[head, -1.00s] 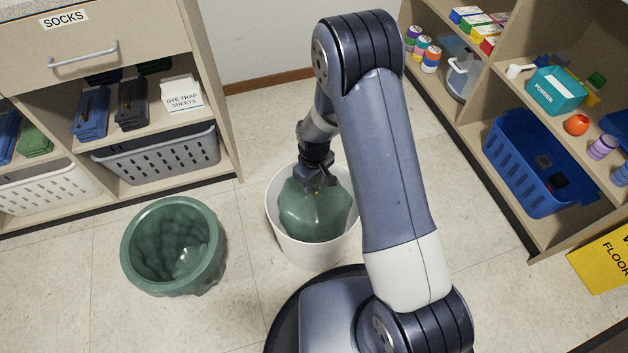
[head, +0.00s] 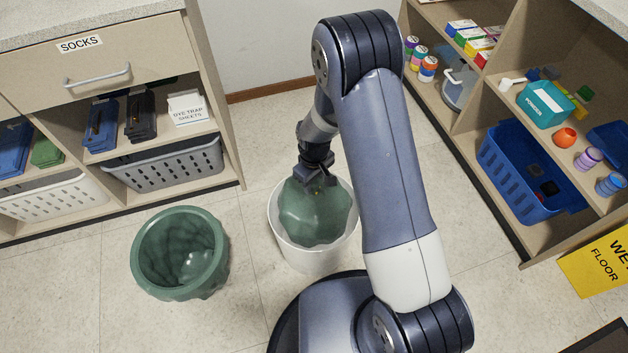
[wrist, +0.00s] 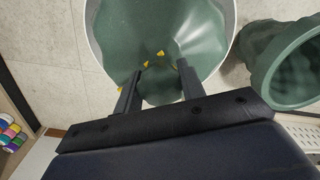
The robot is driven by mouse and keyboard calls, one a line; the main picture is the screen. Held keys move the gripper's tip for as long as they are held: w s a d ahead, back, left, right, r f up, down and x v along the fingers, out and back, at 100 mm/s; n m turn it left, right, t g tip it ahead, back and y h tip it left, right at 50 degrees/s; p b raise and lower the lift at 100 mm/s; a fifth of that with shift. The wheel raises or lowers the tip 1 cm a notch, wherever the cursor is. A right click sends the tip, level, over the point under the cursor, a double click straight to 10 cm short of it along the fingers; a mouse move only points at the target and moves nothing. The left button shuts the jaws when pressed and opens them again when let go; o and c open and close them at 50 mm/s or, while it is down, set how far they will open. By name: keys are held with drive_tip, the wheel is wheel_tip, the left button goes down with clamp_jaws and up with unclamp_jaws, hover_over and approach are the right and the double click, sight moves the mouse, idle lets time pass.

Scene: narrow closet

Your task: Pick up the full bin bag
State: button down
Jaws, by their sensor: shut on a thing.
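The full bin bag (head: 316,217) is dark green and bulging. It sits inside the rim of a white round bin (head: 312,255) in the head view. My gripper (head: 317,188) points down over it and is shut on the top of the bag. In the wrist view the bag (wrist: 160,25) fills the bin's opening, and small yellow pieces show near the fingertips (wrist: 158,72). The exact grip and the bag's underside are hidden.
A green open bin (head: 180,253) stands on the floor to the left. A drawer cabinet (head: 110,60) with baskets is at the left. Shelves with a blue basket (head: 520,175) and a yellow floor sign (head: 597,262) are at the right. Some floor between is clear.

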wheel_tip(320, 180, up, 16)
drive_tip(key=p, duration=1.5)
drive_tip(key=shift+f, duration=0.15)
drive_tip(key=shift+w, duration=0.1)
idle(0.6)
